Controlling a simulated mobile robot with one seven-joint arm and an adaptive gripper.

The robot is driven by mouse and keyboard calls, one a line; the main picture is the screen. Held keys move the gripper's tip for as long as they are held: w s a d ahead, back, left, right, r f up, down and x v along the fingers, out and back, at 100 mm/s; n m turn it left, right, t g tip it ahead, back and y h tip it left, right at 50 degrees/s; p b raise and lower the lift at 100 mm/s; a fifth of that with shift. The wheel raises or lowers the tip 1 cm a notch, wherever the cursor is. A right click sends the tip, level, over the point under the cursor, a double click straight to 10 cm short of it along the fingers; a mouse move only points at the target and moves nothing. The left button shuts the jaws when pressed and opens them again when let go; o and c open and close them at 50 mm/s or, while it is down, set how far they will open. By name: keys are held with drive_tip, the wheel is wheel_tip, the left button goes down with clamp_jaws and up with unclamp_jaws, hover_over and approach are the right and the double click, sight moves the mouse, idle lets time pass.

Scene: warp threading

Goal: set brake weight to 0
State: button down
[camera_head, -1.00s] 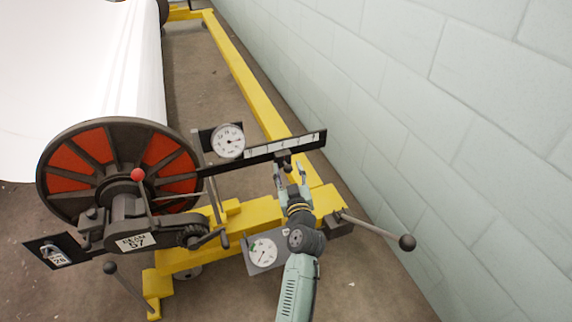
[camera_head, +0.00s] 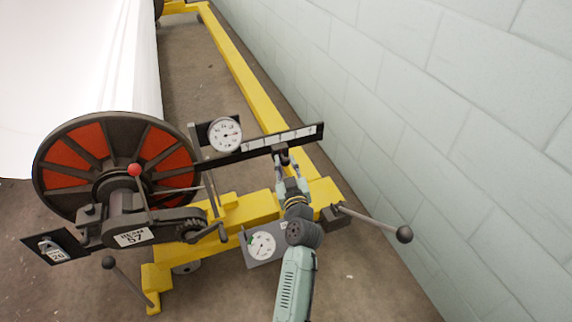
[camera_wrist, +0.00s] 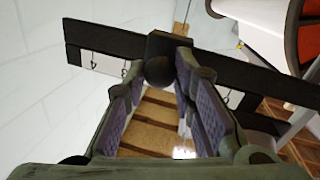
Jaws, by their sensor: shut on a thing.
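The brake weight (camera_head: 281,156) is a small dark block with a round knob, hanging on the black lever bar (camera_head: 235,156) below its white number scale, around the middle of the scale. In the wrist view the block (camera_wrist: 168,46) sits on the bar, with its knob (camera_wrist: 159,71) between the fingertips. My gripper (camera_head: 288,163) reaches up to it from below. In the wrist view my gripper (camera_wrist: 157,78) is shut on the knob, with both padded fingers at its sides.
A round dial (camera_head: 225,134) stands above the bar's left part, and a second dial (camera_head: 262,245) is left of my arm. The red-spoked beam wheel (camera_head: 75,158) is at left. A ball-ended lever (camera_head: 375,223) sticks out at right, before the pale block wall (camera_head: 450,130).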

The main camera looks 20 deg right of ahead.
idle(0.4)
drive_tip(key=a+p, duration=0.4)
drive_tip(key=a, duration=0.6)
drive_tip(key=shift+p, duration=0.35)
drive_tip(key=shift+s, duration=0.1)
drive_tip(key=c, duration=1.3)
unclamp_jaws()
drive_tip(key=shift+a, duration=0.1)
drive_tip(key=shift+c, duration=0.2)
drive_tip(key=shift+d, duration=0.25)
